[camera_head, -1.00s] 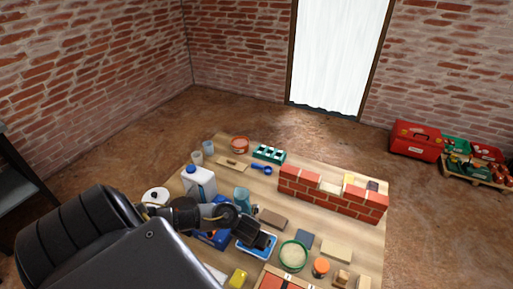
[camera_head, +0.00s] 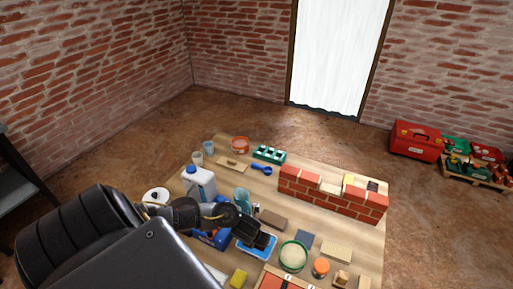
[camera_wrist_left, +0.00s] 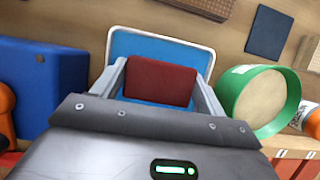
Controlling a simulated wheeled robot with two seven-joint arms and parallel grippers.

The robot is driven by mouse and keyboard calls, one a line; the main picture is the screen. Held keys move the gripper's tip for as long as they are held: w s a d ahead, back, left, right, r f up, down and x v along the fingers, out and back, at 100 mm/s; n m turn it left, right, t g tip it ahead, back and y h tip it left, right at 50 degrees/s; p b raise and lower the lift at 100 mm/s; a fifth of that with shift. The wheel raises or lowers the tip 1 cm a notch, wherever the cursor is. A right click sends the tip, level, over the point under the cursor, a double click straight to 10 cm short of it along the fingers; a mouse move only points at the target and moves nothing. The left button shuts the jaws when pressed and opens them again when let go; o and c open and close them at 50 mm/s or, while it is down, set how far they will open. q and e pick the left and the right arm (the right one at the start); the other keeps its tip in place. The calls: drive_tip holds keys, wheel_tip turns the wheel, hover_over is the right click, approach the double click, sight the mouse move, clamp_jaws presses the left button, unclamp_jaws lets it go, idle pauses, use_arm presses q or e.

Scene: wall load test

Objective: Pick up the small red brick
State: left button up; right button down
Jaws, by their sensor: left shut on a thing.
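The small red brick (camera_wrist_left: 160,82) shows in the left wrist view between the two fingers of my left gripper (camera_wrist_left: 160,88), which is shut on it. A blue tray with a pale rim (camera_wrist_left: 190,42) lies behind and below the brick. In the head view my left gripper (camera_head: 256,238) is over the blue tray (camera_head: 266,252), and the brick is hidden there by the gripper. I cannot tell whether the brick touches the tray. My right gripper is not in view.
A green-rimmed tub (camera_head: 293,256) and an orange-lidded jar (camera_head: 320,267) stand right of the tray. A white jug (camera_head: 200,184) stands behind my arm. A low brick wall (camera_head: 330,195) crosses the table's far right. Bare wood (camera_head: 235,150) shows at the back.

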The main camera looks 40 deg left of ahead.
use_arm(q)
wheel_tip(320, 180, up, 3)
drive_tip(key=shift+w+r+p, duration=0.1)
drive_tip(key=shift+p, duration=0.55)
drive_tip(key=s+r+p, duration=0.3)
drive_tip(key=s+r, duration=0.6)
drive_tip(key=s, duration=0.5)
drive_tip(key=shift+d, duration=0.4)
drive_tip(key=shift+s+r, duration=0.1)
